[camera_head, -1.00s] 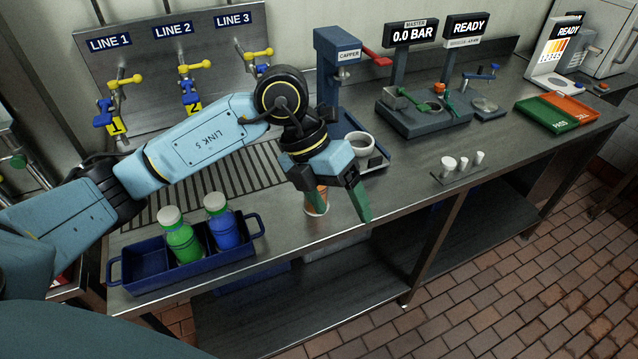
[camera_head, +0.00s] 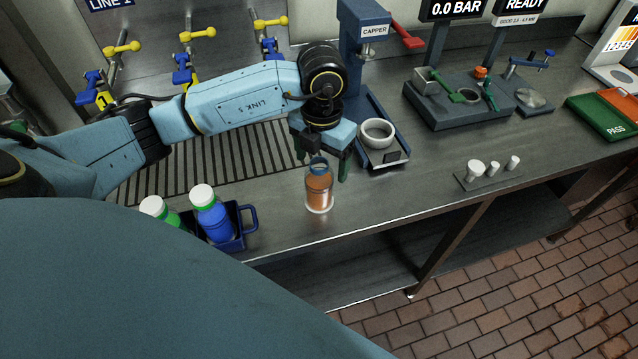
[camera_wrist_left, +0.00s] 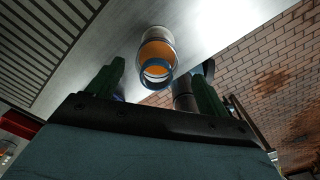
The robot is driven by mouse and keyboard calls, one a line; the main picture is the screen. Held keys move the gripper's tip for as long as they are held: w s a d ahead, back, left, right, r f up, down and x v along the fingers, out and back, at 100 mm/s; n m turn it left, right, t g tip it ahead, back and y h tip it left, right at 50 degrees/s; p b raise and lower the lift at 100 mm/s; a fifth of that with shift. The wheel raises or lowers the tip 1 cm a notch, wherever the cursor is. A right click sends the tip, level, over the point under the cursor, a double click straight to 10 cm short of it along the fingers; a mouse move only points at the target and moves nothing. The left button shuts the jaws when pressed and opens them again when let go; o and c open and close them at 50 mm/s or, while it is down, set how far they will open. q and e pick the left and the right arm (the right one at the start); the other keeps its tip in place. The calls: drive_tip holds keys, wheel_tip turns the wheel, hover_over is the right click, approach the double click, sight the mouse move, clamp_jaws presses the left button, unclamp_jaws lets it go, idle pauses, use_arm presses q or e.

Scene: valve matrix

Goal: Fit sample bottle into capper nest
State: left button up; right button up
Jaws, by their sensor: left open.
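The sample bottle (camera_head: 319,188) is clear with orange contents and a blue ring at its open neck. It stands upright on the bench near the front edge. In the left wrist view the bottle (camera_wrist_left: 156,52) shows ahead of the fingers, between their lines. My left gripper (camera_head: 322,168) is open, just behind and above the bottle, with green fingers; whether they touch it I cannot tell. The capper (camera_head: 365,50) stands behind to the right. Its white ring-shaped nest (camera_head: 377,133) sits empty on the capper base. My right gripper is not in view.
A blue carrier (camera_head: 246,226) holds a blue bottle (camera_head: 212,218) and a green bottle (camera_head: 158,208), partly hidden by my body. A small plate (camera_head: 489,177) with white caps lies to the right. A grated drain (camera_head: 220,160) lies left. Bench between nest and caps is clear.

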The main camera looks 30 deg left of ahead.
use_arm(q)
drive_tip(key=f, duration=0.4)
drive_tip(key=shift+w+a+p, duration=0.1)
drive_tip(key=shift+a+p, duration=0.1)
drive_tip(key=shift+p, duration=0.15)
drive_tip(key=shift+f, duration=0.5)
drive_tip(key=c, duration=1.2)
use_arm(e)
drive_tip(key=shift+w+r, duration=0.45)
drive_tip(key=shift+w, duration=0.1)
